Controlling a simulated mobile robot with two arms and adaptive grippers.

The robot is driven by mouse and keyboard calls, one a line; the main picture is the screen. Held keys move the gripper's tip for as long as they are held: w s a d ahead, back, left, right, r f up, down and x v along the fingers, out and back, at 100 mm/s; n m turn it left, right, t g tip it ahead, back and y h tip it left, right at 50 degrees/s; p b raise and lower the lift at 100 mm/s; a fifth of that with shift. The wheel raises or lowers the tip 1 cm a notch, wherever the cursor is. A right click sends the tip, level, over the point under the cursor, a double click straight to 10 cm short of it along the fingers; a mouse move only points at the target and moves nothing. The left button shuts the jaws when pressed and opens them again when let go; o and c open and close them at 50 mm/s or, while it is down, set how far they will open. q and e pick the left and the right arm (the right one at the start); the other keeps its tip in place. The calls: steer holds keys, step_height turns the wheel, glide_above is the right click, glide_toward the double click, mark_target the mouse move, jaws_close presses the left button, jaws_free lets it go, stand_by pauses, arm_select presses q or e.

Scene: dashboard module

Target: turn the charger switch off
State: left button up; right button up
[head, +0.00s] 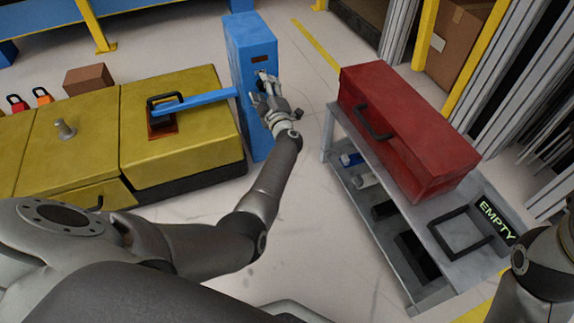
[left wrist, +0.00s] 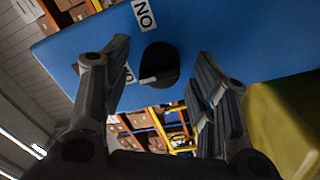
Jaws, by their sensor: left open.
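The charger is a tall blue box (head: 250,45) standing at the right end of the yellow machine. Its blue face (left wrist: 225,60) fills the upper left wrist view. On that face is a black round switch knob (left wrist: 165,60) with a pale pointer aimed to the left. An "ON" label (left wrist: 143,14) is above the knob in that view, and a second white label, partly hidden by a finger, is at its left. My left gripper (head: 264,78) is at the charger's front; its open fingers stand either side of the knob. Contact cannot be told. My right gripper is out of view.
A blue bar (head: 195,101) runs from the yellow machine's black handle (head: 160,112) to near the charger. A red toolbox (head: 405,140) sits on a grey cart (head: 440,215) at the right. Floor between cart and charger is clear.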

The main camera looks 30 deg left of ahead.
arm_select(q)
steer(key=m+p, duration=0.1)
steer(key=m, duration=0.3)
steer(key=shift+r+m+h, duration=0.15)
steer(key=shift+m+h, duration=0.15)
steer(key=shift+m, duration=0.1)
steer(key=m, duration=0.4)
steer(key=shift+p, duration=0.3)
steer(key=m, duration=0.2)
steer(key=shift+m, duration=0.4)
steer(key=m+b, duration=0.1)
steer(key=m, duration=0.2)
steer(key=shift+w, duration=0.1)
steer(key=s+d+m+t+h+p, duration=0.3)
steer(key=s+d+m+h+p, duration=0.25)
steer(key=s+d+p, duration=0.8)
steer(key=s+d+f+m+g+h+p, duration=0.3)
steer(key=s+d+f+h+p, duration=0.2)
steer(key=p, duration=1)
steer(key=s+d+h, duration=0.2)
steer(key=s, duration=0.2)
steer(key=shift+s+d+f, duration=0.2)
steer(key=shift+s+d, duration=0.1)
steer(key=shift+d, duration=0.05)
